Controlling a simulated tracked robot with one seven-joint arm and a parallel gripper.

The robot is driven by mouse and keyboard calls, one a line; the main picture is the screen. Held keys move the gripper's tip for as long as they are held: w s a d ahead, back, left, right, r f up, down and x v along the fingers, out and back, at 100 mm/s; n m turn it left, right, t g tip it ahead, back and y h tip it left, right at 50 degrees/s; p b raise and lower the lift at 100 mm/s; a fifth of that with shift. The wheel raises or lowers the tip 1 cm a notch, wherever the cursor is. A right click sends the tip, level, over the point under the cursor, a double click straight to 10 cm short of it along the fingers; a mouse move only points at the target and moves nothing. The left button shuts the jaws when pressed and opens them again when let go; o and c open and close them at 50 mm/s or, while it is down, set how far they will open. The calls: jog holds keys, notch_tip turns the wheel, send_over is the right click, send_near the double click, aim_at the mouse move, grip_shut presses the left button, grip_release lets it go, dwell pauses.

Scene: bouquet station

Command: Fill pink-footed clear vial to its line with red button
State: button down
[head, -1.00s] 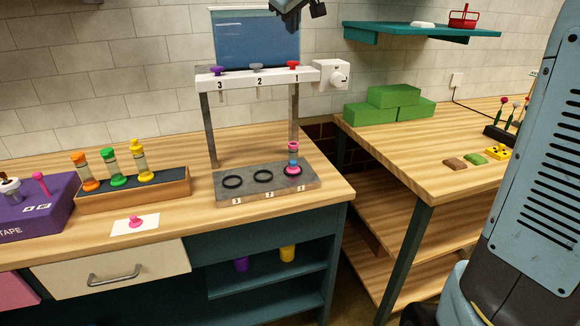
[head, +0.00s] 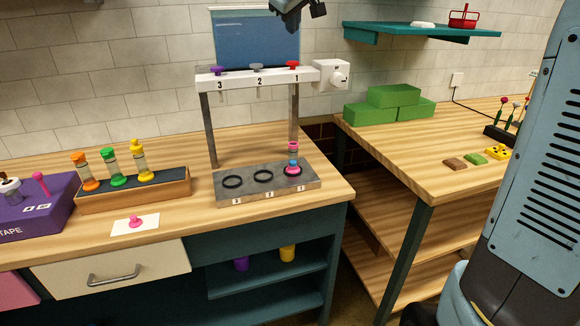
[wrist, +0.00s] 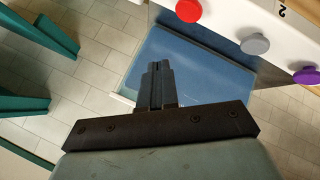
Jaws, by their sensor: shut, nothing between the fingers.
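The clear vial (head: 293,157) with a pink foot stands upright in the ring at position 1 of the grey base, under the dispenser. It has a pink band near its top and bluish contents low down; its line and exact level are too small to read. The red button (head: 292,64) sits on top of the dispenser bar above position 1. It also shows in the wrist view (wrist: 188,10). My gripper (wrist: 157,66) is shut and empty, over the blue tank and apart from the red button. In the head view my gripper shows only partly at the top edge.
The dispenser bar (head: 240,80) also carries a grey button (head: 256,67), a purple button (head: 218,69) and a white dial box (head: 331,75). The blue tank (head: 256,38) stands behind. A rack (head: 160,190) holds orange, green and yellow vials. Rings 2 and 3 are empty.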

aim_at(292, 62)
jog(key=shift+r, duration=0.1)
dwell(0.3)
notch_tip(292, 62, up, 3)
jog(key=shift+a+r, duration=0.1)
dwell(0.7)
jog(key=shift+s+r, duration=0.1)
dwell(0.5)
jog(key=shift+f, duration=4.4)
jog(key=shift+f, duration=0.15)
